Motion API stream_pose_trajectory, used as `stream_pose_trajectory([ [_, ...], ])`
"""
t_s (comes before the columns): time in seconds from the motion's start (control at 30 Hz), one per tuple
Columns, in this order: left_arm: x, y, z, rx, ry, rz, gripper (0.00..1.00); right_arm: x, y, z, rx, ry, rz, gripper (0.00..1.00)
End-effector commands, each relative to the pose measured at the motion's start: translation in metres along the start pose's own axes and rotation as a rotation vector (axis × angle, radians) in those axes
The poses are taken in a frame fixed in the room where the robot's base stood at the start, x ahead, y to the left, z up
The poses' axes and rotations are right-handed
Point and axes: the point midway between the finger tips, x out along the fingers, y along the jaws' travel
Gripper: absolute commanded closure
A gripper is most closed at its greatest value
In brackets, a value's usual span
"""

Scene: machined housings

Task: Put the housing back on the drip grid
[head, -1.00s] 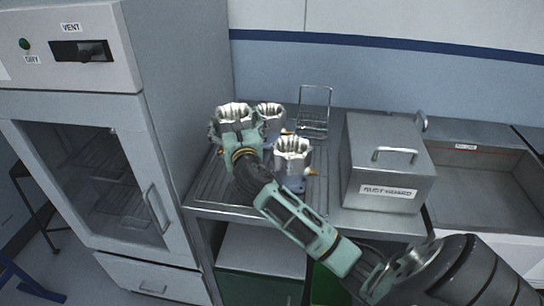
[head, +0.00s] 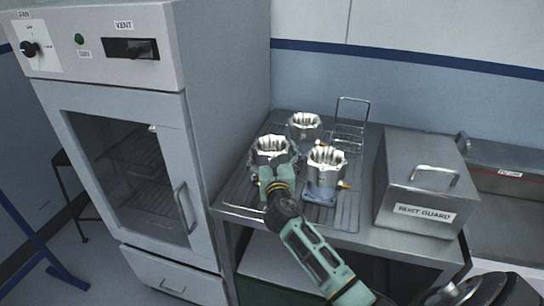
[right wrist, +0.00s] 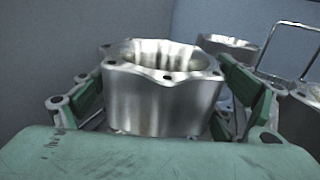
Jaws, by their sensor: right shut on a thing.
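My right gripper (head: 273,168) is shut on a silver machined housing (head: 272,147) with a scalloped, open top. The housing is upright over the left part of the ridged drip grid (head: 240,192). Its base is hidden behind my gripper, so I cannot tell whether it touches the grid. In the right wrist view the housing (right wrist: 160,98) sits between the green fingers of my gripper (right wrist: 168,88). Two similar housings stand on the grid, one behind (head: 305,124) and one to the right (head: 324,170). My left gripper is not in view.
A wire rack (head: 349,128) stands at the back of the grid. A lidded metal box (head: 415,190) labelled as rust guard stands to the right, with a sink (head: 500,205) beyond. A tall cabinet (head: 228,100) closes off the left side.

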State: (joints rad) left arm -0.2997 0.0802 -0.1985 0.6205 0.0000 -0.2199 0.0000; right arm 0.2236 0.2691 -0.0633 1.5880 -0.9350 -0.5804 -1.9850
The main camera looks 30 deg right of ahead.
Motion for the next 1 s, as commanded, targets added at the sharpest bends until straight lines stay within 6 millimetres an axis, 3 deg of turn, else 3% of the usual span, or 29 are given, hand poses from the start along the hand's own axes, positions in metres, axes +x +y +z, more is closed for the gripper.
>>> stream_pose_trajectory([
  [0.3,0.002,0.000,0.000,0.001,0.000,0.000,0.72,0.001,0.000,0.002,0.000,-0.008,0.000,0.73],
  [0.33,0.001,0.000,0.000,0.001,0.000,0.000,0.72,0.000,0.000,-0.002,0.000,0.000,-0.001,0.08],
  [0.4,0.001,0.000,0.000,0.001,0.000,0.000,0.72,0.000,0.000,-0.001,0.000,0.000,-0.001,0.02],
  [0.83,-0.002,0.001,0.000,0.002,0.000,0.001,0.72,0.000,0.000,0.002,0.000,0.000,0.000,0.00],
  [1.0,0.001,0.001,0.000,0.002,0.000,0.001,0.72,-0.022,0.000,-0.001,-0.002,0.001,0.001,0.00],
])
